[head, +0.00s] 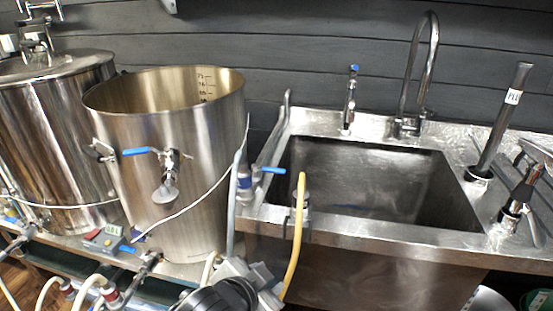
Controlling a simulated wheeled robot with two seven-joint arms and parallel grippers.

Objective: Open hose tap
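A valve with a blue lever (272,170) sits at the left front corner of the steel sink. A yellow hose (295,245) hangs over the sink's front edge beside it and runs down. A slim upright tap with a blue top (350,95) stands on the sink's back ledge. I cannot tell from this view which of these is the hose tap, or whether either is open. No water is seen running.
The empty sink basin (360,185) fills the middle right, with a curved faucet (422,65) behind. An open steel kettle (170,150) with a blue-handled valve (140,151) stands left. Hoses clutter the lower left.

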